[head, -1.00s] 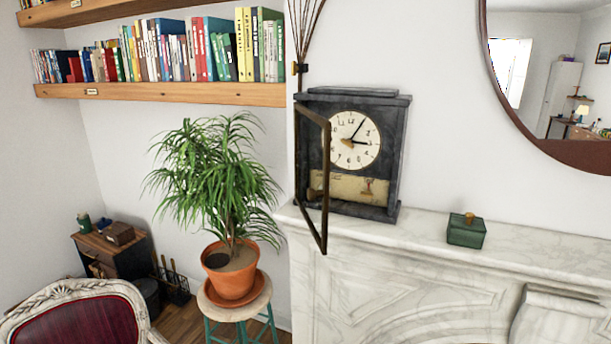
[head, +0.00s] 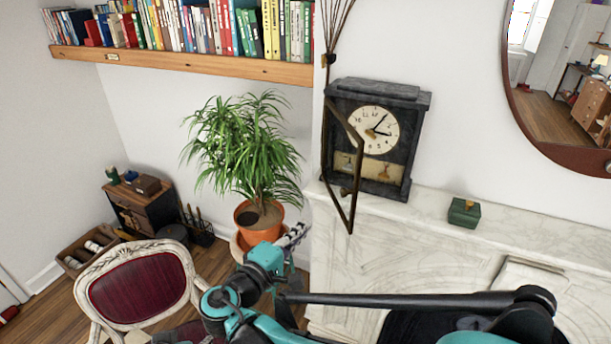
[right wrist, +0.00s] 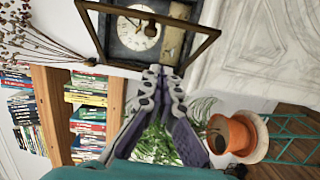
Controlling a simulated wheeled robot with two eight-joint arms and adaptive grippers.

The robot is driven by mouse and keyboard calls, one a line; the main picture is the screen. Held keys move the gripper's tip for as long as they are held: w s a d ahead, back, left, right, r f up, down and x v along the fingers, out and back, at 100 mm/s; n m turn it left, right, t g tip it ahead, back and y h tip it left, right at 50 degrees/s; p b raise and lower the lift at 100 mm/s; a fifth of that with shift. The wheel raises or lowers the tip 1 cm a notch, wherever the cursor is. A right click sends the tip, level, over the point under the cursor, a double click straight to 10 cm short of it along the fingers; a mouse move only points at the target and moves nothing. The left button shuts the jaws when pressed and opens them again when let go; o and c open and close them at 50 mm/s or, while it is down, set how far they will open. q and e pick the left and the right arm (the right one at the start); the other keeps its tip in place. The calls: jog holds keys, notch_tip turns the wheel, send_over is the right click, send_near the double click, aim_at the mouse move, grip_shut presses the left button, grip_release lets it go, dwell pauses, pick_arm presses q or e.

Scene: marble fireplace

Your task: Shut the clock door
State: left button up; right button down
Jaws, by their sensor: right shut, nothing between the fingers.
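The dark stone clock (head: 403,160) stands on the marble mantel, with a cream dial (head: 374,130) facing out. Its thin brown-framed door (head: 357,185) is hinged at the clock's left side and stands open, swung out past the mantel's front edge. A small knob (head: 346,191) shows on the door. My right gripper (head: 303,229) is shut and empty, below and left of the door, apart from it in the head view. In the right wrist view the fingertips (right wrist: 163,70) point at the door frame (right wrist: 205,47); whether they touch is unclear. My left gripper is not in view.
A small green box (head: 464,213) sits on the mantel (head: 440,205) right of the clock. A potted plant (head: 245,150) stands on a stool behind my right gripper. Dry stems (head: 332,30) rise left of the clock. A red chair (head: 140,290) is at lower left.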

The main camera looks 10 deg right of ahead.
jog(key=d+r+p+x, duration=0.1)
jog(key=r+p+x, duration=0.1)
jog(key=x, duration=0.9)
jog(key=shift+s+d+r+t, duration=0.2)
jog(key=shift+d+t, duration=0.05)
jog(key=shift+t, duration=0.15)
